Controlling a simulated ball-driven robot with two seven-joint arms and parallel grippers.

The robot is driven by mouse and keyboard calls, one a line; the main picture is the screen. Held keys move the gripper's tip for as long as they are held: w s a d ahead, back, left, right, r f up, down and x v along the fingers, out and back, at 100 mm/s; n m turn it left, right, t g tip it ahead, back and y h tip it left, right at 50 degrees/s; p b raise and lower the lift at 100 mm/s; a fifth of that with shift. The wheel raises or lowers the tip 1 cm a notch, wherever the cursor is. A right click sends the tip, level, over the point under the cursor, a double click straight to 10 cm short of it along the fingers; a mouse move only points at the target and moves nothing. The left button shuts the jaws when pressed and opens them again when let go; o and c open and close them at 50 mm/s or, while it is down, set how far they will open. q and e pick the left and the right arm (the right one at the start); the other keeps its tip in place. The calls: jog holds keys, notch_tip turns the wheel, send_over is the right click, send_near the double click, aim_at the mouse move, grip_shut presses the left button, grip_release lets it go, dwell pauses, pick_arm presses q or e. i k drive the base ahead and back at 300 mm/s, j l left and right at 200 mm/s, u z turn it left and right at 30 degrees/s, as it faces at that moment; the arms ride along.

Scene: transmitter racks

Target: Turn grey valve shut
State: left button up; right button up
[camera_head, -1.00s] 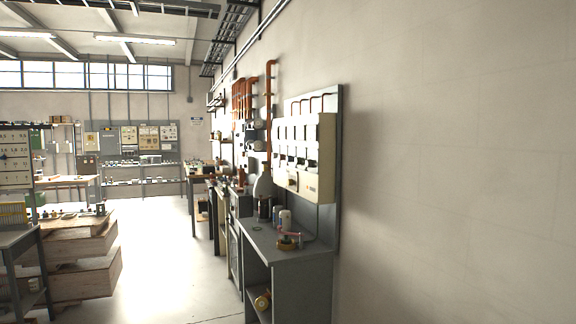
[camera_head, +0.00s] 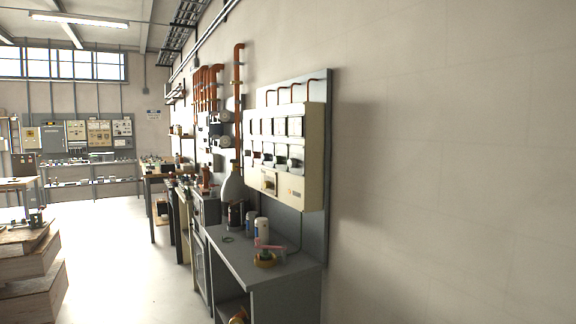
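I cannot make out a grey valve for certain in the head view. Orange pipes (camera_head: 239,100) run up the long wall behind a cream switch panel (camera_head: 284,160). A brass-coloured part with a reddish handle (camera_head: 266,258) stands on the near grey bench (camera_head: 250,272). Neither of my grippers shows in the view.
White cans (camera_head: 262,231) and a large pale bottle (camera_head: 233,187) stand on or near the grey bench. Stacked wooden crates (camera_head: 30,270) are at the lower left. The bright floor (camera_head: 115,250) between crates and benches is clear. A bare wall fills the right.

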aim_at(292, 163)
jog(key=i+l, duration=0.1)
jog(key=i, duration=0.75)
jog(key=i+l+z, duration=0.1)
jog(key=i, duration=0.75)
